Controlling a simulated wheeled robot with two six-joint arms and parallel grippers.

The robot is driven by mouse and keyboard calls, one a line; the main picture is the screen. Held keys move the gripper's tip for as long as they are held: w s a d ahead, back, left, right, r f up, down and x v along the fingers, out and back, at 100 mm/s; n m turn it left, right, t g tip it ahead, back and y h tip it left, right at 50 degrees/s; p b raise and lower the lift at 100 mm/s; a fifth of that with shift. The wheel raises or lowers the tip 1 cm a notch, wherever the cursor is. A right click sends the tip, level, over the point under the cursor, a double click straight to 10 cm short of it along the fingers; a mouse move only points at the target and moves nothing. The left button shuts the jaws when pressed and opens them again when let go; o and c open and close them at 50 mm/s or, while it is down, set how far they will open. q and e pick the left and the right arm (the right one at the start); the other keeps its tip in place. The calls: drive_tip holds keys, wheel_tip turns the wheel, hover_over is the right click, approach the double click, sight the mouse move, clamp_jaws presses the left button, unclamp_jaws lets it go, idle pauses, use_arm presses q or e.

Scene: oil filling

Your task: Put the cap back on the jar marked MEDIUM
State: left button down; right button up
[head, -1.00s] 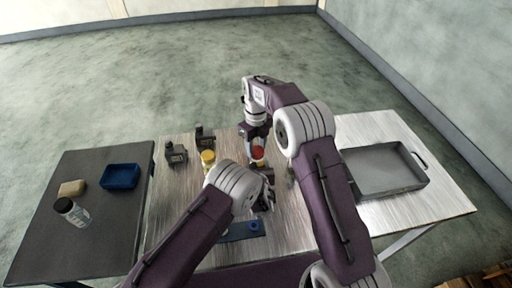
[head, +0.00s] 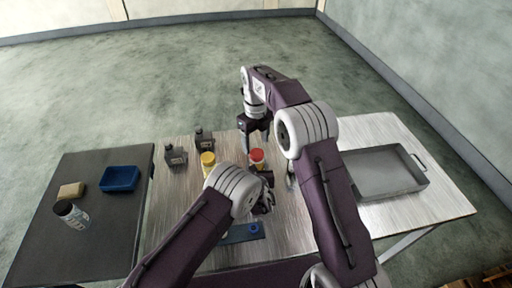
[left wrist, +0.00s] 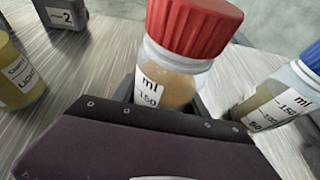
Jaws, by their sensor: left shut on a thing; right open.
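The jar with a red cap (head: 257,155) stands on the middle table, and the cap sits on top of its pale neck. In the left wrist view the red cap (left wrist: 195,25) is large, above a clear jar body (left wrist: 165,88) with amber contents and an "ml 150" scale. No MEDIUM marking is readable. My left gripper (head: 263,190) is shut on this jar; its fingers are partly hidden behind the wrist. My right gripper (head: 255,137) is open and empty just above the red cap, apart from it.
A blue-capped jar (left wrist: 285,95) is close on the right in the left wrist view.

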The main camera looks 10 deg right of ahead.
drive_tip(key=shift+r, duration=0.35)
drive_tip(key=shift+c, duration=0.3)
